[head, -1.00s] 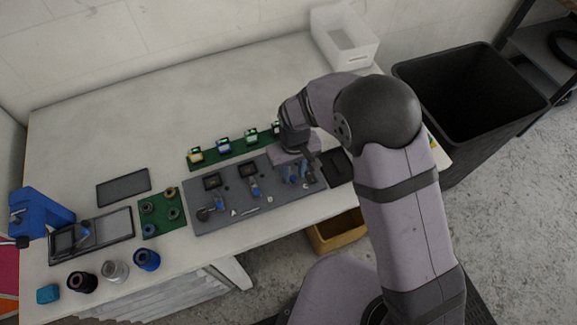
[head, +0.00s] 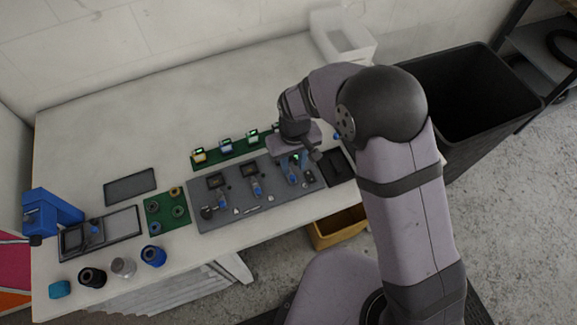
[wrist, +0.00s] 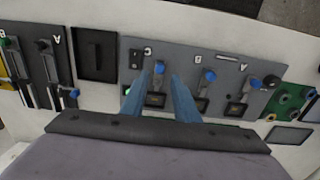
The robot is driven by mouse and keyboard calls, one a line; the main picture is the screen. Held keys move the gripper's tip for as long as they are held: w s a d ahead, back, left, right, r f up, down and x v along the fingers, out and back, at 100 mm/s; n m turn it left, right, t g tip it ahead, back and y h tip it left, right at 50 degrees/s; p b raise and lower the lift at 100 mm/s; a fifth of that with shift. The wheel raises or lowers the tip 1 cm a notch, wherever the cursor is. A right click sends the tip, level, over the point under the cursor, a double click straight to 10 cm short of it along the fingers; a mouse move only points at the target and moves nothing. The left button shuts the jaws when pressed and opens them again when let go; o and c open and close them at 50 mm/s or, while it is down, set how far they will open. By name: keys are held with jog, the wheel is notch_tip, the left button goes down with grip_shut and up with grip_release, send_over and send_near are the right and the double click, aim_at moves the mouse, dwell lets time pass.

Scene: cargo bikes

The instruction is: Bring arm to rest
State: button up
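My gripper (wrist: 159,82) is open, its two blue fingers apart with nothing held between them. In the wrist view it hangs over the grey station board (wrist: 216,64), in front of the station marked C. A blue-knobbed clamp (wrist: 158,68) shows between the fingertips; the fingers seem to be above it rather than gripping it. In the head view the arm reaches over the table to the right part of the same board (head: 222,220), and my gripper's wrist hides some of the board's far right corner.
A green strip with several small lit devices (head: 226,145) lies behind the board. A black tray (head: 338,167) lies right of it. A white bin (head: 345,45) and black trash bin (head: 470,85) stand beyond. Spools (head: 153,256) and a blue device (head: 50,212) are left. The table's back left is clear.

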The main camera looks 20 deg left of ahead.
dwell(0.4)
jog(key=s+d+g+h, duration=0.2)
jog(key=s+d+g, duration=0.1)
jog(key=s+d, duration=0.9)
jog(key=w+d+r+m+t, duration=0.1)
jog(key=d+r+m, duration=0.2)
jog(key=d, duration=0.3)
jog(key=w+d+r+m+t+y+b, duration=0.1)
jog(key=d+r+m, duration=0.2)
jog(key=d, duration=0.3)
jog(key=w+d+r+m+t+y, duration=0.1)
jog(key=w+d+r+m, duration=0.1)
jog(key=d, duration=0.5)
notch_tip(320, 180, up, 2)
jog(key=shift+r+m, duration=0.25)
jog(key=shift+m, duration=0.25)
